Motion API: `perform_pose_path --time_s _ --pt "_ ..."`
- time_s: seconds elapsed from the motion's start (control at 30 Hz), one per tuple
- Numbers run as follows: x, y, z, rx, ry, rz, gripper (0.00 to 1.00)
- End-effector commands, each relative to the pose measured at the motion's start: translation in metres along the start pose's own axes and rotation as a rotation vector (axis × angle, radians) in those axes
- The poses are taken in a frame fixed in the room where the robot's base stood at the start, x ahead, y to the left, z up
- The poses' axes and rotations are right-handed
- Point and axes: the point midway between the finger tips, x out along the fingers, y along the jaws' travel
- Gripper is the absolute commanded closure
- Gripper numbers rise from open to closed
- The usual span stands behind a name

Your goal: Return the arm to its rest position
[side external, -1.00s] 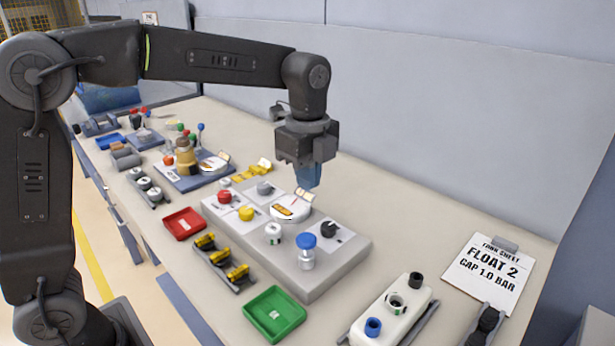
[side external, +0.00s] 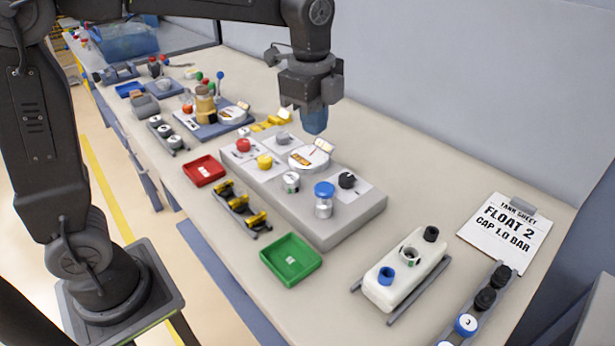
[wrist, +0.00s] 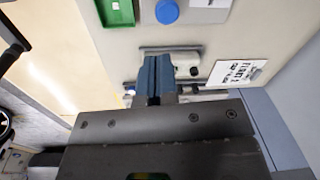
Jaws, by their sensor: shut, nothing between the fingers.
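My gripper (side external: 314,122) hangs pointing down above the back of the grey control panel (side external: 325,225), clear of it. Its blue fingers are together with nothing between them. They also show closed in the wrist view (wrist: 155,78). The panel carries a red button (side external: 243,145), a yellow button (side external: 264,162), a round white gauge (side external: 308,158), a black knob (side external: 347,181) and a blue-capped clear cylinder (side external: 324,203). The blue cap also shows in the wrist view (wrist: 167,12).
A green tray (side external: 291,259), a red tray (side external: 204,171) and a rack of yellow parts (side external: 240,207) sit before the panel. A white tank block (side external: 405,272) and a sheet reading "FLOAT 2, CAP 1.0 BAR" (side external: 505,232) lie to the right. A wall stands behind.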

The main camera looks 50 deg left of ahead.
Motion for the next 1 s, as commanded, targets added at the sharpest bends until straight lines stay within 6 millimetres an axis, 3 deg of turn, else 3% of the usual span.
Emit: perform_pose_path --time_s 0.2,0.5,0.7,1.0 --pt "-0.02 0.065 0.038 -0.496 0.078 -0.145 1.0" --pt "-0.002 0.145 0.073 -1.135 0.266 -0.278 1.0" --pt "0.012 0.166 0.081 -1.331 0.343 -0.302 1.0" --pt "0.014 0.168 0.082 -1.358 0.352 -0.302 1.0"
